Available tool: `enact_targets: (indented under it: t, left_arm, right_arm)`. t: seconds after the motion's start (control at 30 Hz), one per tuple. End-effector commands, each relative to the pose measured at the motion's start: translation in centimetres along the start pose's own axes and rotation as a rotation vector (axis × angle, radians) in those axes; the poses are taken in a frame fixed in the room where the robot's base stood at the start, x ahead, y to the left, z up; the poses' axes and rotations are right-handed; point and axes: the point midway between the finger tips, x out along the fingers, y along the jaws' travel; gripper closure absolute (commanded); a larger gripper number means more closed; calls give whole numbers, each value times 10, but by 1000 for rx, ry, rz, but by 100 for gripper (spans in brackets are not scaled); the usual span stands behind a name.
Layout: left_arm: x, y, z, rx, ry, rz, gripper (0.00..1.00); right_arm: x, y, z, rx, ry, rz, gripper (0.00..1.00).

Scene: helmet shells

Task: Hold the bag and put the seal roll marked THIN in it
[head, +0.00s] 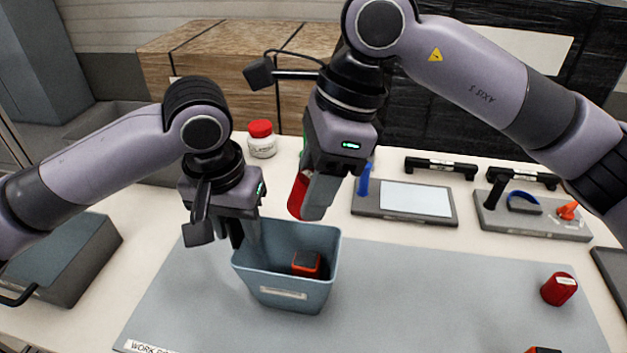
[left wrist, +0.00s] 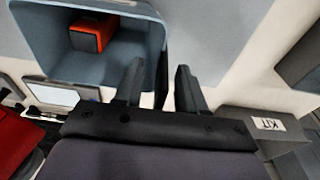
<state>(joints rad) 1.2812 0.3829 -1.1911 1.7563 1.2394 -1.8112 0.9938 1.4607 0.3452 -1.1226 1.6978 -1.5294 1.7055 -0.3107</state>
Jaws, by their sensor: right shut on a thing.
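The bag, a blue-grey open-topped container (head: 287,297), stands upright on the mat. An orange and black block (head: 306,264) lies inside it; the block also shows in the left wrist view (left wrist: 93,37). My left gripper (head: 246,243) is at the bag's left rim. In the left wrist view its two fingers (left wrist: 158,88) stand apart, with the bag's wall (left wrist: 164,60) between them. My right gripper (head: 312,200) is shut on a red roll (head: 298,193) above the bag's back rim. That roll's marking is hidden. Another red roll (head: 559,289) with a small unreadable label lies at the right.
A red-lidded white jar (head: 262,140) stands behind the bag. Grey trays with a white panel (head: 415,197) and with tools (head: 530,215) sit at the back right. A grey box (head: 72,260) is at the left. The mat right of the bag is mostly clear.

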Motion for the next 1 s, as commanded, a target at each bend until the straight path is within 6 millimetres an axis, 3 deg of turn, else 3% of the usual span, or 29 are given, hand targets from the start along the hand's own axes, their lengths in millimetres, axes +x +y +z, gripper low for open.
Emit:
enact_targets:
  t: [0.2,0.53,0.57,0.67,0.7,1.0]
  left_arm:
    - [13,0,0,-1,0,-1,60]
    - [15,0,0,0,1,0,60]
    - [15,0,0,0,1,0,63]
    - [15,0,0,-1,1,0,96]
    - [15,0,0,0,1,0,100]
    - [15,0,0,0,1,0,100]
  right_arm:
    - [0,0,0,0,0,0,85]
    - [0,0,0,0,0,0,85]
    - [0,0,0,0,0,0,85]
    - [0,0,0,0,0,0,85]
    - [0,0,0,0,0,0,85]
    - [0,0,0,-98,0,31,85]
